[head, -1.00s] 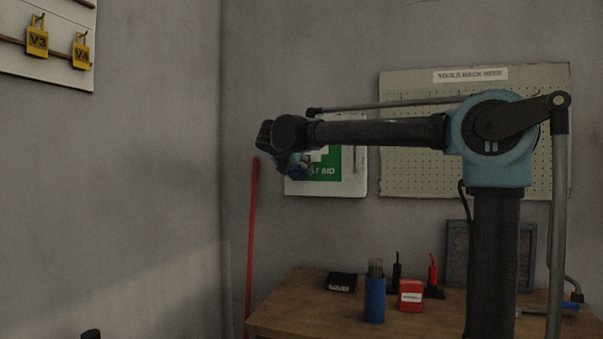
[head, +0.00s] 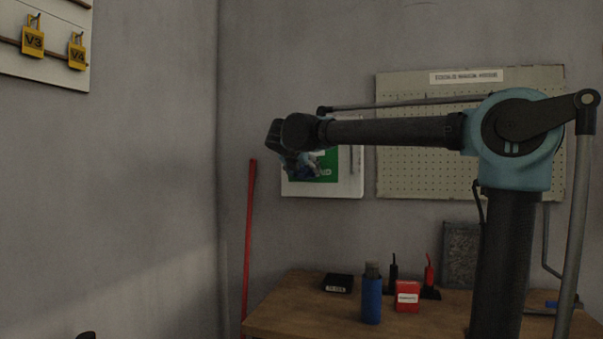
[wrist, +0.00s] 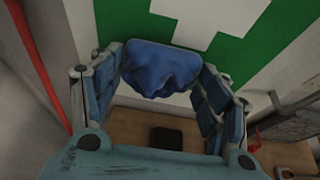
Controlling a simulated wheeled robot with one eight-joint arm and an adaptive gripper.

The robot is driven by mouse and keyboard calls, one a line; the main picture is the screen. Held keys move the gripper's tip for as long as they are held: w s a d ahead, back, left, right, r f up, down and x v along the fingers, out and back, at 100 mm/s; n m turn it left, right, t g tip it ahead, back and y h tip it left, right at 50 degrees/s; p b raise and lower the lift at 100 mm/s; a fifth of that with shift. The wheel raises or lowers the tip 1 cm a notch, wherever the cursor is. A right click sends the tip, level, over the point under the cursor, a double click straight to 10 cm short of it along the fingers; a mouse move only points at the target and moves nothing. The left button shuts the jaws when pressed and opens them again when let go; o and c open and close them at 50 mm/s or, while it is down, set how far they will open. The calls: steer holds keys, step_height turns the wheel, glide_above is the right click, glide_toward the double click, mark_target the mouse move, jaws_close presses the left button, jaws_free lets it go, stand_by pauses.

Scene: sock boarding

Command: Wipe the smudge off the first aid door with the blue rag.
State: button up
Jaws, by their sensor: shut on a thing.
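The white first aid door (head: 349,183) with its green panel hangs on the back wall, partly hidden behind my arm in the head view. Its green panel and white cross (wrist: 205,20) fill the top of the wrist view. My gripper (head: 303,168) is in front of the door's left part. In the wrist view my gripper (wrist: 163,75) is shut on the crumpled blue rag (wrist: 160,68), which bulges between the fingertips. The rag overlaps the door in the picture; I cannot tell whether it touches. I see no smudge; the rag and arm hide part of the door.
A wooden bench (head: 290,317) stands below, with a blue bottle (head: 371,300), a red box (head: 407,296) and a black box (head: 339,284). A pegboard (head: 420,170) hangs right of the door. A red pole (head: 248,240) leans left of it.

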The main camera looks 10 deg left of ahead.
steer(key=shift+s+d, duration=0.15)
steer(key=shift+d, duration=1.7)
steer(key=shift+s+d, duration=0.15)
steer(key=shift+d, duration=1.7)
steer(key=a, duration=1.1)
steer(key=shift+w+a, duration=0.2)
steer(key=shift+w, duration=0.2)
steer(key=s, duration=0.6)
steer(key=shift+a, duration=0.2)
steer(key=shift+s, duration=0.1)
steer(key=s, duration=0.2)
steer(key=shift+s+a, duration=0.1)
steer(key=shift+s, duration=0.3)
